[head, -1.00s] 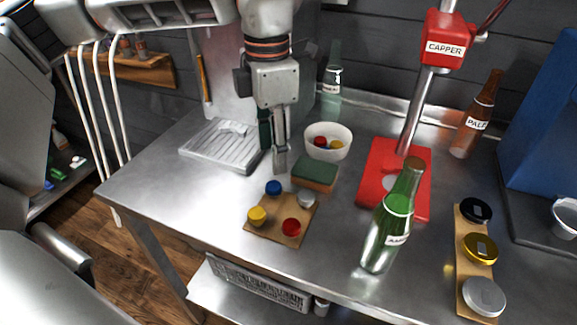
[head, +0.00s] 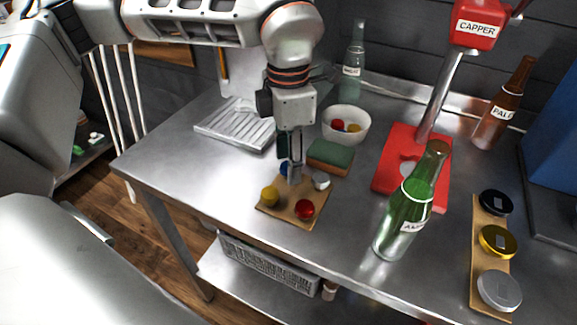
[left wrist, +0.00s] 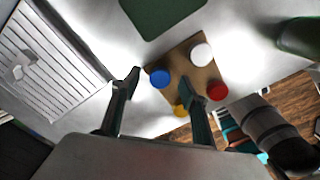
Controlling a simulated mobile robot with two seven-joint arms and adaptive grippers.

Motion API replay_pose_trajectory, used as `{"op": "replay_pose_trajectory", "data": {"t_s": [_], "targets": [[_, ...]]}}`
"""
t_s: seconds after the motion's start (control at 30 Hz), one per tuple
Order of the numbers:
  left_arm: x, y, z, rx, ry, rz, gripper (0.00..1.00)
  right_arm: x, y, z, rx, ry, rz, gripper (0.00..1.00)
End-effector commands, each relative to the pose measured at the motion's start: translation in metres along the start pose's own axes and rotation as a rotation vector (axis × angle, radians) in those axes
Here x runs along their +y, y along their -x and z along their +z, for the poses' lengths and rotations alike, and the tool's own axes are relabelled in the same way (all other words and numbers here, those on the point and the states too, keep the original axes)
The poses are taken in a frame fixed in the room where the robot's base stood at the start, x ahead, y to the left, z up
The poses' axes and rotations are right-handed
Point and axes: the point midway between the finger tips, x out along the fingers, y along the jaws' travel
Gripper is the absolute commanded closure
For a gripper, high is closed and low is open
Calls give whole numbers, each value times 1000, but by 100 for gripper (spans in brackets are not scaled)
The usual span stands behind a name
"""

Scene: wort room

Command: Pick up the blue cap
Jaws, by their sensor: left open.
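The blue cap (head: 284,169) sits at the back left corner of a small wooden board (head: 283,208), partly hidden by my left gripper in the head view. In the left wrist view the blue cap (left wrist: 160,78) shows whole, between the two fingertips in the picture. My left gripper (head: 293,176) points down, open and empty, close above the board; I cannot tell its exact height. Its fingers (left wrist: 161,77) show apart in the left wrist view. My right gripper is not in view.
A green sponge block (head: 330,155) and a white bowl (head: 346,124) with caps stand behind the board. A metal drip tray (head: 235,126) is at the left. A green bottle (head: 407,212) and the red capper (head: 394,177) stand at the right.

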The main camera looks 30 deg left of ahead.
Motion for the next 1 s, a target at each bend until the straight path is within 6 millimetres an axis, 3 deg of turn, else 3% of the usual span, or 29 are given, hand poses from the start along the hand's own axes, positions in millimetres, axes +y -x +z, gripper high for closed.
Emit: {"op": "replay_pose_trajectory", "data": {"t_s": [0.03,0.17,0.67,0.87,1.0], "targets": [[0,0,0,0,0,0,62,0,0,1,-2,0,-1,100],[0,0,0,0,0,0,81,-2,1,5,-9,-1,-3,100],[0,7,0,-2,1,1,81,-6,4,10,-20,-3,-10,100],[0,33,1,-5,0,3,81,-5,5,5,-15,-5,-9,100],[0,66,1,-7,2,5,81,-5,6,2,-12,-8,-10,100]]}}
